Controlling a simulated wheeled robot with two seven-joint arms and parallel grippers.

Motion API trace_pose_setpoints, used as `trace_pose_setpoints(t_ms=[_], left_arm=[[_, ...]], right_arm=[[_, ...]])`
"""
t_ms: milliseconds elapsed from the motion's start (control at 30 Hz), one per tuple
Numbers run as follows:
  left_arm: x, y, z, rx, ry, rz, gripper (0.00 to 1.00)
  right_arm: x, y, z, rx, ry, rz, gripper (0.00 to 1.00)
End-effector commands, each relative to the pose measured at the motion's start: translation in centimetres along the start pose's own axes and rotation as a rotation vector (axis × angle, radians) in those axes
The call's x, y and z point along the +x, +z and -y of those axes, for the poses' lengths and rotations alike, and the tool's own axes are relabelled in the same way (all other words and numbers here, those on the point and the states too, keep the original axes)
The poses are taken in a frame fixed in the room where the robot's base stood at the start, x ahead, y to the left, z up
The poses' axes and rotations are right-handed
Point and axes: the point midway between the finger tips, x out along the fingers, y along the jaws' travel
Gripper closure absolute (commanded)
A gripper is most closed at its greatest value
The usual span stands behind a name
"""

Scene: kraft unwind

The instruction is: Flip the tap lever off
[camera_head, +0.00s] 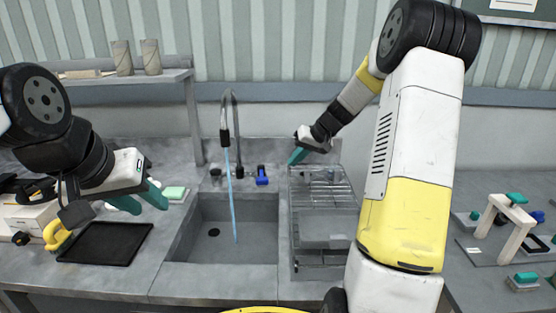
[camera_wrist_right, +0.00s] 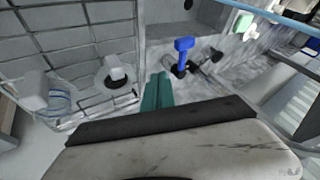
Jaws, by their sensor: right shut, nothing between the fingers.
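The grey gooseneck tap (camera_head: 235,120) stands behind the sink (camera_head: 205,248). A blue stream of water (camera_head: 230,190) runs from its spout down into the sink. The blue tap lever (camera_head: 262,176) is at the sink's back edge, right of the spout; it also shows upright in the right wrist view (camera_wrist_right: 184,50). My right gripper (camera_head: 296,156) is shut and empty, above and to the right of the lever and apart from it. Its teal fingertips (camera_wrist_right: 157,92) show together in the wrist view.
A wire dish rack (camera_head: 322,190) stands right of the sink, below my right gripper. A black tray (camera_head: 105,244) lies below my left gripper. A shelf (camera_head: 130,77) is at the back left.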

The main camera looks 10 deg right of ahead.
Motion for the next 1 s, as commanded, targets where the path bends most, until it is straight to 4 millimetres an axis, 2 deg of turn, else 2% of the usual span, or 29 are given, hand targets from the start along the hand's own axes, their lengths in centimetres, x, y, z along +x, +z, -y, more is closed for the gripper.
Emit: trace_pose_setpoints(t_ms=[200,367,433,600,1000], left_arm=[[0.0,0.0,0.0,0.000,0.000,0.000,0.64],[0.0,0.0,0.0,0.000,0.000,0.000,0.64],[0.0,0.0,0.0,0.000,0.000,0.001,0.64],[0.0,0.0,0.0,0.000,0.000,0.000,0.64],[0.0,0.0,0.0,0.000,0.000,0.000,0.64]], right_arm=[[5.0,0.1,0.1,0.001,-0.002,0.005,1.00],[8.1,0.1,0.3,-0.001,-0.001,0.003,1.00],[8.4,0.0,1.6,-0.003,-0.001,0.002,1.00],[9.2,0.0,3.1,0.000,0.001,0.000,1.00],[9.4,0.0,3.6,0.002,0.001,0.000,1.00]])
